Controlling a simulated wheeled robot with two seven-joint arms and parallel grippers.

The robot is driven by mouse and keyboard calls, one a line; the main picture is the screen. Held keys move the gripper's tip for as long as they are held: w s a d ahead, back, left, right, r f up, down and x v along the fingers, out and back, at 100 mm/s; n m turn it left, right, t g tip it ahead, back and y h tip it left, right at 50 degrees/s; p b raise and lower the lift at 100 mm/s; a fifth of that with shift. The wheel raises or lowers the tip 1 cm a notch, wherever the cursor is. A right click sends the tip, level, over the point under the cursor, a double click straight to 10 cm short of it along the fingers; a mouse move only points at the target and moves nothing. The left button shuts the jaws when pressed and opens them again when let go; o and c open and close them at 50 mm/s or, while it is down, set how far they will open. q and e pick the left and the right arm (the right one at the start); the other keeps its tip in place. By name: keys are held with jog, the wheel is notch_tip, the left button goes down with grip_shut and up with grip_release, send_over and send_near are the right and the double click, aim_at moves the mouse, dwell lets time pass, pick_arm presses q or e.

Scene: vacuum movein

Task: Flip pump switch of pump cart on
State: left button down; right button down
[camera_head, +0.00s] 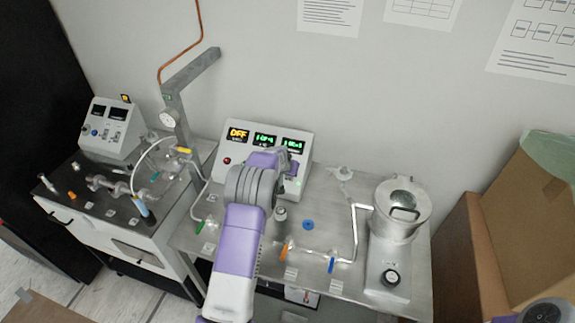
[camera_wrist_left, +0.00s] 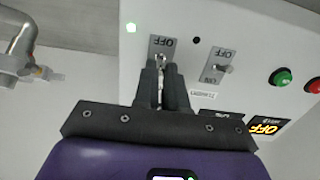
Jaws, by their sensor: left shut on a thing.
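A white control box (camera_head: 225,162) with a lit yellow OFF display (camera_head: 238,135) and two green displays stands at the back of the right cart (camera_head: 190,240). In the left wrist view its panel (camera_wrist_left: 262,40) appears upside down. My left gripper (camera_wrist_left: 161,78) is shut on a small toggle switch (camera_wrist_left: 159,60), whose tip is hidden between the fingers. The OFF label (camera_wrist_left: 162,43) shows just above it in that view. A second toggle switch (camera_wrist_left: 224,69) stands free beside it. In the head view my left wrist hides the switches. My right gripper is not in view.
A red button (camera_wrist_left: 283,77) and a green button (camera_wrist_left: 312,86) sit along the panel. A metal pot (camera_head: 402,205), glass tubing and coloured valves occupy the right cart. Another cart (camera_head: 150,240) with a smaller box (camera_head: 108,125) stands left. Cardboard (camera_head: 520,230) is at right.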

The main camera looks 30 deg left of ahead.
pick_arm(q)
jog(key=shift+w+a+r+g+p, duration=0.15)
jog(key=shift+w+g+p, duration=0.15)
jog(key=shift+g+p, duration=0.4)
jog(key=shift+w+g+p, duration=0.15)
jog(key=shift+g+p, duration=0.15)
jog(key=shift+g, duration=0.1)
jog(key=shift+w+r+g+h, duration=0.1)
jog(key=shift+w+g+h, duration=0.15)
jog(key=shift+g+h, duration=0.25)
jog(key=c, duration=1.2)
grip_release()
jog(key=shift+r, duration=0.1)
jog(key=shift+b+v, duration=0.4)
jog(key=shift+v, duration=3.3)
